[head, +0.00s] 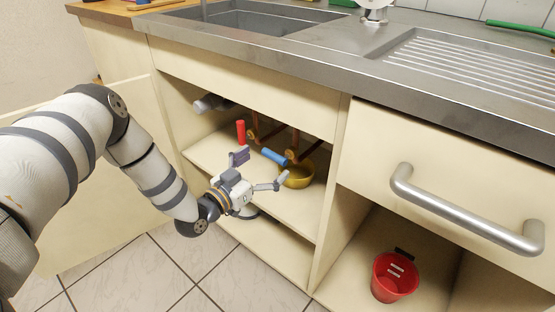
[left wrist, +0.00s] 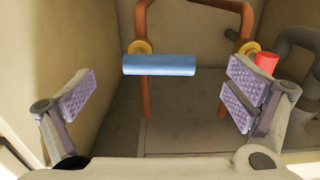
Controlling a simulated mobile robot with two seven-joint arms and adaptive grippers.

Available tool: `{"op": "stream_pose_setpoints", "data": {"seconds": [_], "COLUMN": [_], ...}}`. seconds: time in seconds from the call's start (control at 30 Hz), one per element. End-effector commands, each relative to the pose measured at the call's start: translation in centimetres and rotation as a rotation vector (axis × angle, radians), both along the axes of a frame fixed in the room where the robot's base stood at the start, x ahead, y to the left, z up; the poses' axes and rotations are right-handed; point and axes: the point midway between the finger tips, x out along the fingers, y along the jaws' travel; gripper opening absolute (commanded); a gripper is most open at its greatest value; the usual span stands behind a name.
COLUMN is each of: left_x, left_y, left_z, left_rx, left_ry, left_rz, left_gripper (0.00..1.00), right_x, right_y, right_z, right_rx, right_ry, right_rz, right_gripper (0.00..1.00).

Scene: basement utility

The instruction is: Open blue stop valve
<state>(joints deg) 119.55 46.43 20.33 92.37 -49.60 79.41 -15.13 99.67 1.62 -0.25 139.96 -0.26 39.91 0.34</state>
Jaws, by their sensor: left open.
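The blue stop valve handle (head: 274,157) is a short bar on a copper pipe under the sink, inside the open cabinet. In the left wrist view the blue handle (left wrist: 159,65) lies level across the pipe, between and beyond the fingers. A red handle (head: 241,132) stands upright to its left in the head view; part of it shows at right in the wrist view (left wrist: 266,62). My left gripper (head: 260,172) is open and empty at the cabinet opening, its padded fingers (left wrist: 158,100) spread wide, apart from the blue handle. My right gripper is not in view.
A brass bowl (head: 297,176) sits on the shelf below the blue handle. Grey drain pipe (left wrist: 296,52) curves at the right of the wrist view. A red bucket (head: 394,278) stands in the lower right compartment. An open door (head: 98,215) is at left.

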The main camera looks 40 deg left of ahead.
Motion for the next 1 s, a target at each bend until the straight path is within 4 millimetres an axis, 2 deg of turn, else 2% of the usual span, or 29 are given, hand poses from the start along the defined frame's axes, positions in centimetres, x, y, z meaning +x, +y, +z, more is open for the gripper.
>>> {"op": "stream_pose_setpoints", "data": {"seconds": [0.1,0.2,0.5,0.57,0.8,0.83,1.0], "left_x": [2.2,3.3,3.8,3.8,3.7,3.7,3.7], "left_y": [-0.2,-0.3,-0.3,-0.3,-0.3,-0.3,-0.4], "left_z": [-0.3,-0.2,-0.1,-0.1,-0.1,-0.1,0.0], "left_rx": [0.001,-0.001,-0.001,-0.001,-0.001,-0.001,0.009], "left_ry": [0.001,0.002,0.003,0.003,0.004,0.004,0.002], "left_rz": [-0.001,-0.001,0.000,0.000,0.000,0.000,0.000], "left_gripper": [0.98,0.98,0.98,0.86,0.32,0.27,0.27], "right_x": [-0.2,-0.2,-0.2,-0.2,-0.2,-0.2,-0.2], "right_y": [0.0,0.0,0.0,0.0,0.0,0.0,0.0], "right_z": [-0.5,-0.6,-0.6,-0.6,-0.6,-0.6,-0.5], "right_rx": [0.000,0.000,0.000,0.000,0.000,0.000,0.000], "right_ry": [0.006,0.008,0.008,0.008,0.008,0.008,0.006], "right_rz": [0.000,0.000,-0.001,-0.001,-0.001,-0.001,-0.001], "right_gripper": [0.38,0.38,0.38,0.38,0.38,0.38,0.38]}}
